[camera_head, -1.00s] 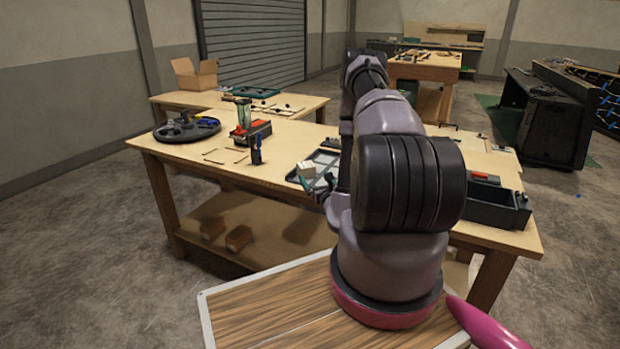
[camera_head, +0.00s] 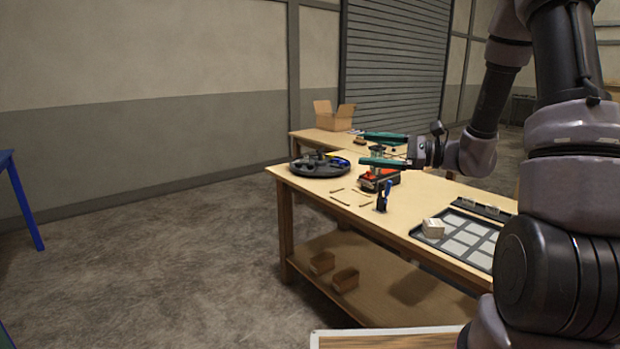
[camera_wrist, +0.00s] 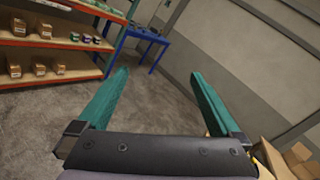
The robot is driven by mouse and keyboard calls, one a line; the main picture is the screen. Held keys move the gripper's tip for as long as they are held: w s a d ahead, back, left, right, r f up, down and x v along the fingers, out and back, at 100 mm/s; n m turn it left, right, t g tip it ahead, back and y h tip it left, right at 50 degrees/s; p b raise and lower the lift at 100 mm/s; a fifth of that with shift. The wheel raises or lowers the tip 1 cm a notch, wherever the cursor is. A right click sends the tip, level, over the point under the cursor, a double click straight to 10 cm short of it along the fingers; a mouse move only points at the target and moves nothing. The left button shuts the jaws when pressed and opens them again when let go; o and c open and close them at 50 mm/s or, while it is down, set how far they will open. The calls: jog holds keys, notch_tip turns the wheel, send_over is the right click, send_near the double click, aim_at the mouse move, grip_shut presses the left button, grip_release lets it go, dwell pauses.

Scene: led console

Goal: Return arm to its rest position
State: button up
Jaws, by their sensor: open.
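My gripper (camera_head: 384,149) is in the air at the right of the head view, in front of the workbench (camera_head: 300,182) items as seen from my camera. Its two green fingers are wide apart with nothing between them. In the wrist view my gripper (camera_wrist: 160,90) also shows open and empty, with grey floor and a wall beyond the fingers. My arm is bent and raised at the right side of the head view.
Shelves (camera_wrist: 50,42) and a blue table (camera_wrist: 140,36) stand across open floor.

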jog(key=s+r+n+g+h, duration=0.2)
jog(key=s+n+g+h, duration=0.15)
jog(key=s, duration=0.35)
jog(key=s+r+n+g+h, duration=0.2)
jog(key=s+n+h, duration=0.25)
jog(key=s, duration=0.25)
jog(key=s+d+r+n+t+h, duration=0.3)
jog(key=s+d+r+t+h, duration=0.2)
jog(key=d+r+t+h, duration=0.2)
jog(key=shift+d+n+t, duration=0.3)
jog(key=shift+d+t, duration=0.05)
jog(key=shift+d, duration=0.8)
